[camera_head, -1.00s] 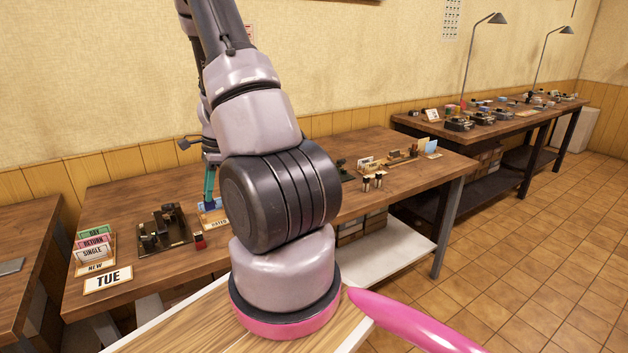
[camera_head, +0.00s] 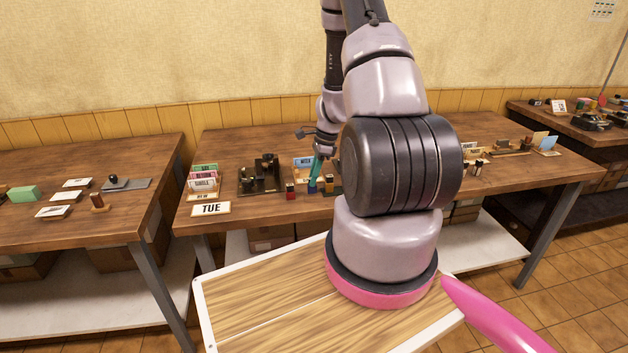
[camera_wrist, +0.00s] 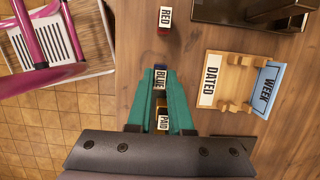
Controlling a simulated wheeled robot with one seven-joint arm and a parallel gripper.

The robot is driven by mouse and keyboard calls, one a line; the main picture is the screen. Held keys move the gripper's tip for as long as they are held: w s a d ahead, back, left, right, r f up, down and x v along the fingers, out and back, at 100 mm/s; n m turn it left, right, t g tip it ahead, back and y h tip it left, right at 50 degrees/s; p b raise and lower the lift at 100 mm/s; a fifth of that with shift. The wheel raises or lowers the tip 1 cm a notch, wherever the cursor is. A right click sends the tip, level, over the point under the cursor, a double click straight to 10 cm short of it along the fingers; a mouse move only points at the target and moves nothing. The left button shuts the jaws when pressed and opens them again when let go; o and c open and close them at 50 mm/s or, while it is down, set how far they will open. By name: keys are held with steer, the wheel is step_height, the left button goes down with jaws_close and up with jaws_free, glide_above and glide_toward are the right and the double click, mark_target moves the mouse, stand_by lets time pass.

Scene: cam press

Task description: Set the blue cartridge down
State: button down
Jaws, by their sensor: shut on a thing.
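My gripper (camera_head: 318,168) has teal fingers reaching down over the middle table. In the wrist view its fingertips (camera_wrist: 160,74) are shut on the blue cartridge (camera_wrist: 159,79), whose white label reads BLUE. The blue cartridge also shows in the head view (camera_head: 312,186), upright at about table level; I cannot tell whether its base touches the wood. The red cartridge (camera_wrist: 164,18), labelled RED, stands apart from it, to the left in the head view (camera_head: 290,190). A piece labelled PAID (camera_wrist: 163,121) shows between the fingers in the wrist view, partly hidden by them.
A wooden rack with DATED (camera_wrist: 210,80) and WEEK (camera_wrist: 268,88) cards stands close beside the gripper. Bare wood lies between red and blue cartridges.

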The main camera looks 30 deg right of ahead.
steer(key=shift+f, duration=0.65)
steer(key=shift+f, duration=0.1)
steer(key=c, duration=0.8)
jaws_free()
